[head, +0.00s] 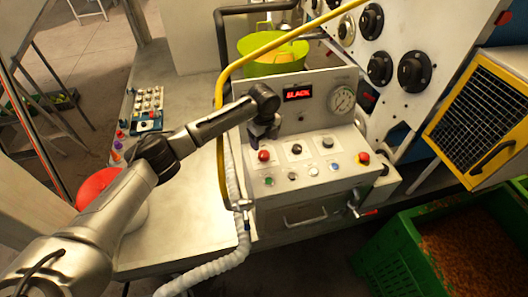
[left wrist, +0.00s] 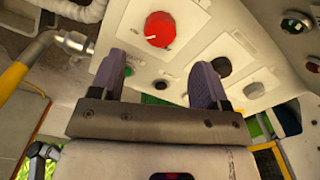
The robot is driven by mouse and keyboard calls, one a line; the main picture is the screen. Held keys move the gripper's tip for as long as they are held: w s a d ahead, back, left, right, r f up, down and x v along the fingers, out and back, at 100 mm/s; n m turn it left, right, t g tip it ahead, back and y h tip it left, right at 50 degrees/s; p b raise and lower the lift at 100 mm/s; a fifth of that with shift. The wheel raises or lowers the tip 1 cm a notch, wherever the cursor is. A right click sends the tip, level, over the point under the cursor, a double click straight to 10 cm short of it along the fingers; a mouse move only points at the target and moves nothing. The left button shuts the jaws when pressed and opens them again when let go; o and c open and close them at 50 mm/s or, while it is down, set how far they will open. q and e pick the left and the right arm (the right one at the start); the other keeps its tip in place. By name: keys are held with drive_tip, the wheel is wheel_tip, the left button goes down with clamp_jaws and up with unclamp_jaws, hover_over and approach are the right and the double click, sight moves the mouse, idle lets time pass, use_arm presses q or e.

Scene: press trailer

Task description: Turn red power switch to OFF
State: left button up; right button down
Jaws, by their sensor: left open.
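The red power switch (head: 263,156) is a round red knob at the left of the top row on the sloped control panel (head: 310,170). In the left wrist view the red knob (left wrist: 158,29) sits on a white plate, with a short pale line on its face. My left gripper (head: 264,130) is just above and behind the red knob in the head view. In the left wrist view its two dark fingers (left wrist: 160,66) are spread apart with nothing between them, and the knob lies past their tips. I see no contact. My right gripper is not in view.
Two black knobs (head: 296,149) and a red-and-yellow button (head: 363,158) share the panel. Behind are a red display (head: 298,93) and a gauge (head: 342,100). A yellow pipe (head: 221,130) and a white hose (head: 231,180) run along the left. A green crate (head: 400,260) stands lower right.

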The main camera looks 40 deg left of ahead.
sight(264, 153)
use_arm(q)
drive_tip(key=shift+f, duration=3.45)
drive_tip(key=c, duration=0.9)
drive_tip(key=shift+r+n+p, duration=0.2)
drive_tip(key=shift+n+p, duration=0.4)
drive_tip(key=shift+p, duration=0.35)
drive_tip(key=n+p, duration=0.4)
drive_tip(key=shift+n+p, duration=0.9)
drive_tip(key=shift+n, duration=0.1)
drive_tip(key=n+p, duration=0.3)
drive_tip(key=n, duration=0.2)
drive_tip(key=shift+n, duration=0.3)
drive_tip(key=shift+f+n+p, duration=0.1)
drive_tip(key=shift+n+p, duration=1.3)
drive_tip(key=shift+n, duration=1.1)
